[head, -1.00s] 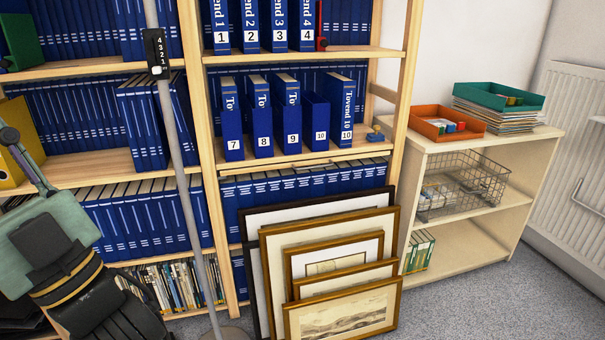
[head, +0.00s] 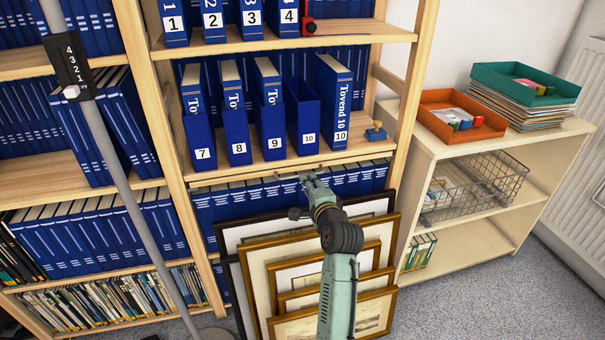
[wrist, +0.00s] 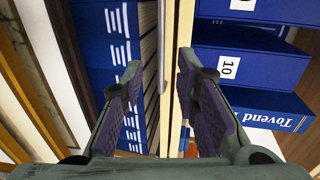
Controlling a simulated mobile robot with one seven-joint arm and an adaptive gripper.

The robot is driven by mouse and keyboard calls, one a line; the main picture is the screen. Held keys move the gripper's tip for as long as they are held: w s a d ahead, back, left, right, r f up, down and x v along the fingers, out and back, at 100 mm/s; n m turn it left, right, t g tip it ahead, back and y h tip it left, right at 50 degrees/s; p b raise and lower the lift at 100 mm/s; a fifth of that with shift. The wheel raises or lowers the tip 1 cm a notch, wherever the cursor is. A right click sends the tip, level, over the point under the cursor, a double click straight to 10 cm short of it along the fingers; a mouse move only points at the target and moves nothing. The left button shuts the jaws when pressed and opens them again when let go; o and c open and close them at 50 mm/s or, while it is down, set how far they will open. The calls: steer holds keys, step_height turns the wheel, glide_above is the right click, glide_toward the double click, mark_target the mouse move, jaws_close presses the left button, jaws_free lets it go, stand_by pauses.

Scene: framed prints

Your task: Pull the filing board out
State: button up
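The filing board shows as a thin pale wooden edge (head: 236,180) under the shelf of binders 7 to 10. In the wrist view its edge (wrist: 175,110) runs up the middle, with a thin grey bar handle (wrist: 162,95) along it. The board looks pushed in. My gripper (head: 305,194) is in front of the shelf edge, above the framed prints. In the wrist view my gripper (wrist: 158,72) is open, one finger on each side of the handle and edge. The right finger is close to the wood. I cannot tell whether either finger touches.
Several framed prints (head: 258,290) lean below, close under my arm. Blue binders (head: 335,105) stand above, and more blue volumes (head: 370,180) below. A grey pole (head: 110,150) stands at left. A low cabinet (head: 455,245) with trays stands at right.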

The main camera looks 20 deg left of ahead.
steer(key=p+x, duration=0.1)
steer(key=x, duration=0.6)
steer(key=shift+w+a, duration=0.2)
steer(key=shift+w, duration=0.1)
steer(key=shift+c, duration=0.3)
jaws_close()
